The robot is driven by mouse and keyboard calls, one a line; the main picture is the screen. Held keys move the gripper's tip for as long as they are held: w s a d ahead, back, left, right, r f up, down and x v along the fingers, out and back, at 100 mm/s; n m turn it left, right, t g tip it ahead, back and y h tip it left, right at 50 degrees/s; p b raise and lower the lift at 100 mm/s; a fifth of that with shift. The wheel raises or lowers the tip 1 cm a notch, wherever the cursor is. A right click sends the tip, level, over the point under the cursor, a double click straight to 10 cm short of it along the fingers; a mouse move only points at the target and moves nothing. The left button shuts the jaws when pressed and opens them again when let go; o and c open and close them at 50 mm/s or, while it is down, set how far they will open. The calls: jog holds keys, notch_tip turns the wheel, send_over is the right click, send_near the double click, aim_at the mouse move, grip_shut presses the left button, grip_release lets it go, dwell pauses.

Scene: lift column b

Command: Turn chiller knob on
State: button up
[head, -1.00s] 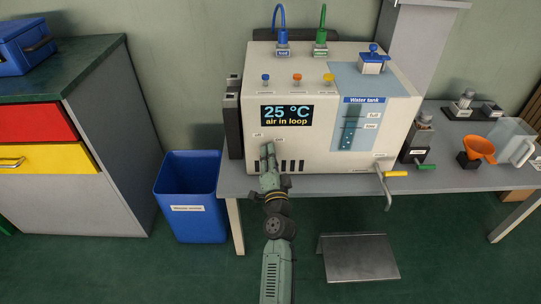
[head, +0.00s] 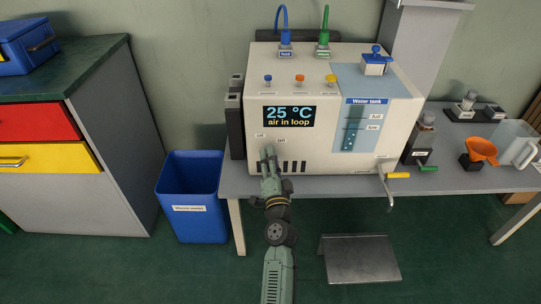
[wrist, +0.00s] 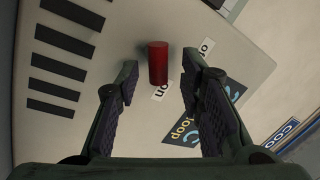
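The chiller is a cream box (head: 325,150) on the grey bench, with a screen (head: 289,116) reading "25 °C, air in loop". In the wrist view its red knob (wrist: 158,64) sticks out of the front panel beside the "on" label (wrist: 158,92), with the "off" label (wrist: 206,46) a little apart. My gripper (head: 269,150) is at the lower left of the chiller front and hides the knob in the head view. In the wrist view my gripper (wrist: 163,72) is open, with one finger on each side of the knob. Gaps show between the fingers and knob.
Dark vent slots (head: 293,167) lie beside the gripper. A drain pipe with a yellow handle (head: 398,175) sticks out at the chiller's lower right. A blue bin (head: 190,225) stands left of the bench (head: 330,185), and a metal step (head: 360,260) is on the floor below.

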jog(key=s, duration=0.4)
jog(key=s+f, duration=0.1)
jog(key=shift+s+d, duration=0.2)
jog(key=shift+s, duration=0.2)
